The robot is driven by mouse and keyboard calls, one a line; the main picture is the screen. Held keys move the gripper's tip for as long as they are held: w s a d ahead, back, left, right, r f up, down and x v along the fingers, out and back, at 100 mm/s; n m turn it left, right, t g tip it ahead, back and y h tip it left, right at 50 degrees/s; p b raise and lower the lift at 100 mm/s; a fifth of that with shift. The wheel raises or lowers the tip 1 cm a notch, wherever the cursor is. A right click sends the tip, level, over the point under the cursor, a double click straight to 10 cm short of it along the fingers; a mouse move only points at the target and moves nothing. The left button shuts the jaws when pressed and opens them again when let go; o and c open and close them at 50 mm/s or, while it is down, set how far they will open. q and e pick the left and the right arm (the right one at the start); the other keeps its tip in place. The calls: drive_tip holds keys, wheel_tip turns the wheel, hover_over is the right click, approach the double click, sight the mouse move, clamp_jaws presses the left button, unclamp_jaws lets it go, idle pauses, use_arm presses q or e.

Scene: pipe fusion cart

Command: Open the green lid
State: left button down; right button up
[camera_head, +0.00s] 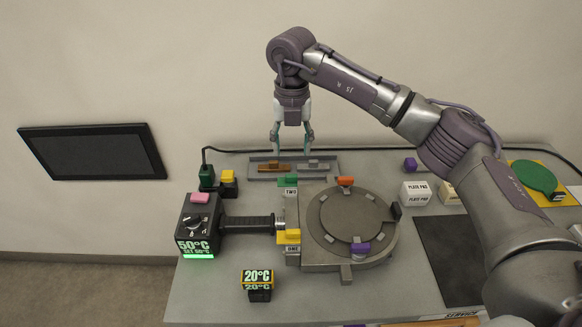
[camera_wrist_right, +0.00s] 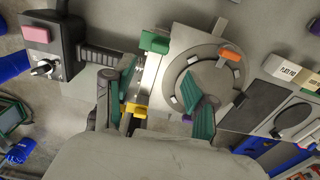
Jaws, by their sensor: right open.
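A small green block (camera_head: 288,181) sits at the back of the round grey machine (camera_head: 318,232), above a label reading TWO. It also shows in the wrist view (camera_wrist_right: 154,42), ahead of the fingers. A flat green disc (camera_head: 534,176) lies on a yellow sheet at the far right. I cannot tell which of these is the green lid. My right gripper (camera_head: 293,138) points down, open and empty, above the back part of the cart. Its teal fingers spread apart in the wrist view (camera_wrist_right: 165,95). It touches nothing that I can see. My left gripper is out of view.
A black heater unit (camera_head: 197,222) reads 50°C, with its handle running to the machine. A yellow block (camera_head: 288,237) is at the machine's front left, an orange one (camera_head: 345,181) at its back. A grey tray (camera_head: 328,168) lies behind. My right arm covers the right side.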

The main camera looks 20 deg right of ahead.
sight(292, 175)
wheel_tip(292, 175, down, 4)
drive_tip(key=shift+r+p, duration=0.1)
drive_tip(key=shift+p, duration=0.4)
drive_tip(key=f, duration=0.2)
drive_tip(key=f+p, duration=0.1)
drive_tip(key=f, duration=0.1)
drive_tip(key=shift+w, duration=0.25)
drive_tip(key=shift+s+f, duration=0.1)
drive_tip(key=shift+f, duration=0.5)
clamp_jaws()
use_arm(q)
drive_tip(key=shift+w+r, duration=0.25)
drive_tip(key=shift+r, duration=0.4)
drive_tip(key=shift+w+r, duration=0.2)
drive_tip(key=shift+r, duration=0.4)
